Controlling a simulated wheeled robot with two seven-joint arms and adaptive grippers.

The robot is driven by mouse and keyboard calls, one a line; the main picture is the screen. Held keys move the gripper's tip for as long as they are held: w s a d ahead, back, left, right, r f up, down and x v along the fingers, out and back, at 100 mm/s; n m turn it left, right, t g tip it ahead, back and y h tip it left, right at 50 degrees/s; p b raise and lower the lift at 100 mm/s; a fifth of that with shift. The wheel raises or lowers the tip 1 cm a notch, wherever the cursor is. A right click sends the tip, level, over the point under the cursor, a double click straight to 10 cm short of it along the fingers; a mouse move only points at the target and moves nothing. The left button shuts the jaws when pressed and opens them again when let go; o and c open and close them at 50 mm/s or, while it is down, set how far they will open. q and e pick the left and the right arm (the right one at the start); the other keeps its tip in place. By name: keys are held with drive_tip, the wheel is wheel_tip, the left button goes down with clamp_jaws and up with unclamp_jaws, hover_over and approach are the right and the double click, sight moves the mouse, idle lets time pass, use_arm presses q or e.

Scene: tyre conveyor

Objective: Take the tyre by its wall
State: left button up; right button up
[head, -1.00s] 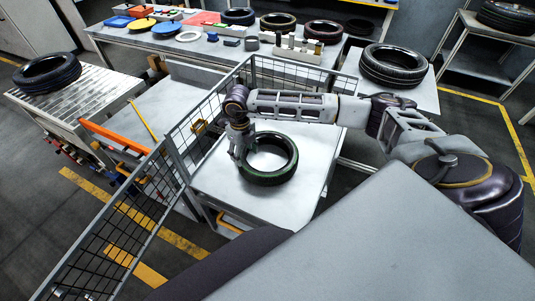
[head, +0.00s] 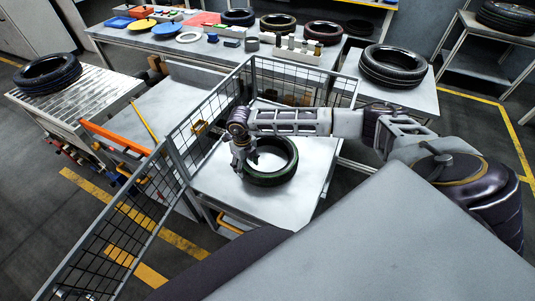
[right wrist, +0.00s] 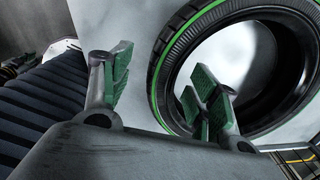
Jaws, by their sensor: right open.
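The tyre (head: 277,179), black with a green stripe, lies flat on the pale tabletop inside the mesh guard in the head view. My right gripper (head: 245,167) is open at the tyre's left side, pointing down. In the right wrist view the open right gripper (right wrist: 158,95) shows two fingers with green pads. One finger is outside the tyre (right wrist: 172,50), the other appears over its hole, with the near wall between them in the picture. I cannot tell how deep the fingers reach around the wall. My left gripper is not in view.
A mesh guard (head: 215,112) stands behind and left of the tyre. Another tyre (head: 47,73) lies on the roller conveyor (head: 100,93) at left. A large tyre (head: 393,66) lies on a table at right. The back table (head: 180,48) holds several tyres and bins.

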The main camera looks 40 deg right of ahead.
sight(247, 168)
drive_tip(key=shift+f, duration=0.5)
drive_tip(key=f, duration=0.2)
drive_tip(key=f+p, duration=0.1)
drive_tip(key=shift+d+f, duration=0.25)
drive_tip(key=shift+f, duration=0.35)
drive_tip(key=shift+c, duration=1)
clamp_jaws()
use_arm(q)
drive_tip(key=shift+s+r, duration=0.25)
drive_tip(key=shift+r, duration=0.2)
use_arm(e)
drive_tip(key=shift+w+r, duration=0.1)
drive_tip(key=shift+w, duration=0.05)
